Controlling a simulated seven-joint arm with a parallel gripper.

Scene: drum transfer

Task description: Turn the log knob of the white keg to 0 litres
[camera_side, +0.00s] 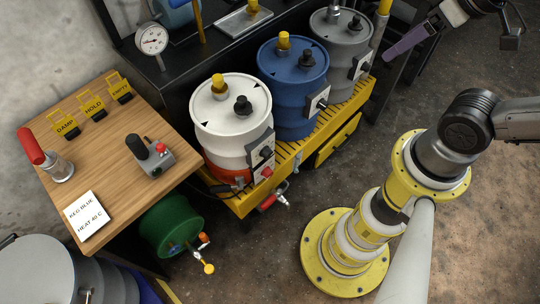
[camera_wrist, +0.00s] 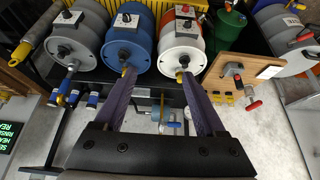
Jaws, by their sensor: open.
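The white keg (camera_side: 232,115) stands at the near end of the yellow-edged rack in the side view, with an orange-red band low on its body. The dial marks are too small to read. The white keg (camera_wrist: 181,54) also shows in the wrist view, its panel (camera_wrist: 187,27) facing up. My gripper (camera_wrist: 158,74) is open and empty, its purple fingers apart. In the side view a purple finger (camera_side: 405,42) hangs at upper right, well away from the keg.
A blue keg (camera_side: 292,90) and a grey keg (camera_side: 342,55) stand beside the white one with similar panels. A red-handled tap (camera_side: 273,201) juts out below. A wooden table (camera_side: 105,185) with levers and yellow signs is at left.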

